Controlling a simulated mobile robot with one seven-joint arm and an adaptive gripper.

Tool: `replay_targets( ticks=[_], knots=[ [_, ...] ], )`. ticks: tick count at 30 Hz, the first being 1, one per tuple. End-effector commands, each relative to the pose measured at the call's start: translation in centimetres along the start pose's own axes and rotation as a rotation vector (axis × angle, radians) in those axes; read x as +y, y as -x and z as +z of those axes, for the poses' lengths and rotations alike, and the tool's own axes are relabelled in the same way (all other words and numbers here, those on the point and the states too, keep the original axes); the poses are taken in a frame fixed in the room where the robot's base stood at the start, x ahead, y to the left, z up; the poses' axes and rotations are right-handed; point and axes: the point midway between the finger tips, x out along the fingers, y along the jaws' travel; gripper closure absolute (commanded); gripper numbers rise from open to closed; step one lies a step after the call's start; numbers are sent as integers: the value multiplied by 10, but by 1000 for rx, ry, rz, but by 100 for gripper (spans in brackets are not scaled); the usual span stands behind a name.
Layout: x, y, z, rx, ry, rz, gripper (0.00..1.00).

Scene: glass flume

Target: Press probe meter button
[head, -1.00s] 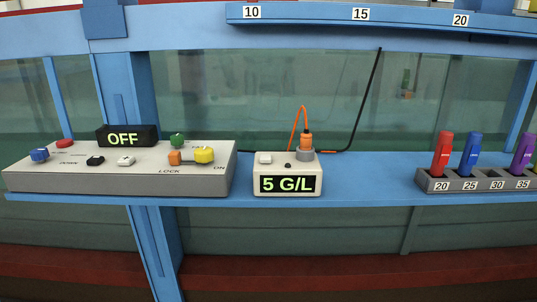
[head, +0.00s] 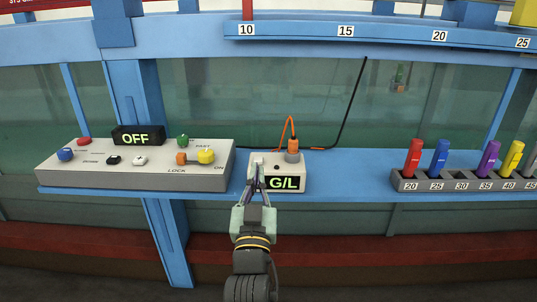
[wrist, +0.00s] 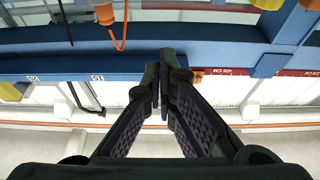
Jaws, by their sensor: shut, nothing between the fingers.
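The probe meter (head: 290,184) is a small pale box on the blue shelf. In the wrist view the fingertips (wrist: 165,58) are together.
A control panel (head: 110,178) with coloured knobs and an "OFF" display (head: 138,137) stands left of the meter. A grey rack (head: 462,185) of coloured pens is on the right. The shelf (head: 345,172) between meter and rack is clear.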

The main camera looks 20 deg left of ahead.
Motion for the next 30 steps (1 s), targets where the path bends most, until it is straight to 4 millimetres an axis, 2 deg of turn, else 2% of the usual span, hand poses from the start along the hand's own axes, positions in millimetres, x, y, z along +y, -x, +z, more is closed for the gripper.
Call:
replay_targets(
  ticks=[7,11,26,27,30],
  knots=[
    [-1,-1,-1,2,0,-2,100],
    [-1,-12,-3,3,0,-2,100],
    [-1,-106,-5,3,0,-2,100],
    [-1,-99,8,-3,0,-2,100],
    [-1,-93,21,-2,-1,-3,100]
  ],
)
